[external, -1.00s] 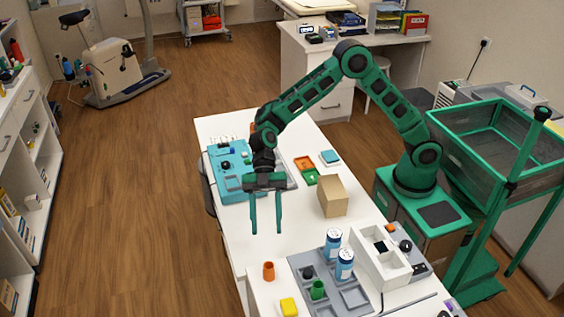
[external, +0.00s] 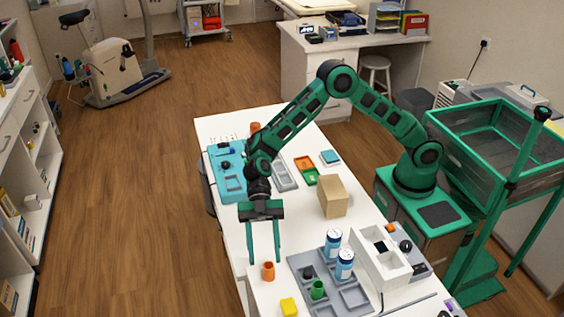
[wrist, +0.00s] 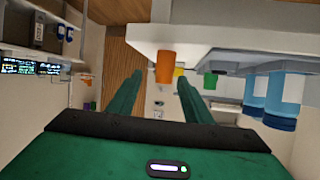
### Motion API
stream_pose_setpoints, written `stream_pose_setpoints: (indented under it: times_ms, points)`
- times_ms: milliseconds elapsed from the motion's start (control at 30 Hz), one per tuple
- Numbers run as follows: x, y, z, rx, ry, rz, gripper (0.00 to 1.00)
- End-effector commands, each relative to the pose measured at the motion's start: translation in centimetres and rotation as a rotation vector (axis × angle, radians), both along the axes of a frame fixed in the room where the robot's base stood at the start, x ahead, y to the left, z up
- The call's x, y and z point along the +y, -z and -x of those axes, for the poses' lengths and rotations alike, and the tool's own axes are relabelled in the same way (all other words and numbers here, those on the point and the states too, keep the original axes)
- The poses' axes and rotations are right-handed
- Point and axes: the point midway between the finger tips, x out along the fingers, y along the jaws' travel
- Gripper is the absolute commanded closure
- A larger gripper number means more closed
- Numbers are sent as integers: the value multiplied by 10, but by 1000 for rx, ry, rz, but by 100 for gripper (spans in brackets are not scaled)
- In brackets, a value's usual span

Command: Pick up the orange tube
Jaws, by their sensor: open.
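The orange tube (external: 268,271) stands upright on the white table near its front left edge. My gripper (external: 264,261) is open and empty, its two green fingers pointing down close to the tube. In the external view the fingertips appear to either side of the tube's top. In the wrist view the tube (wrist: 165,67) shows between the tips of the open fingers (wrist: 159,80). I cannot tell whether the tube is inside the jaws or just beyond them.
A yellow block (external: 289,307) and a green cup (external: 317,290) are near the tube. Two blue-and-white cans (external: 344,264) stand on a grey tray (external: 353,298) to the right. Another orange object (external: 254,127) is at the far end.

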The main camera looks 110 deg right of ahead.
Motion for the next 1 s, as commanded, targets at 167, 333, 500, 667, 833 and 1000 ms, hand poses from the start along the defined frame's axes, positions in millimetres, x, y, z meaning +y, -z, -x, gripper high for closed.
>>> stream_pose_setpoints:
  times_ms: [167,333,500,667,833,1000]
  points:
    - [27,3,2,1,-4,1,54]
    - [42,11,-3,2,-1,0,54]
    - [43,12,-3,1,-1,1,54]
    - [43,12,-3,1,-1,1,81]
    - [43,11,-3,0,-1,0,98]
    - [43,11,-3,0,-1,0,98]
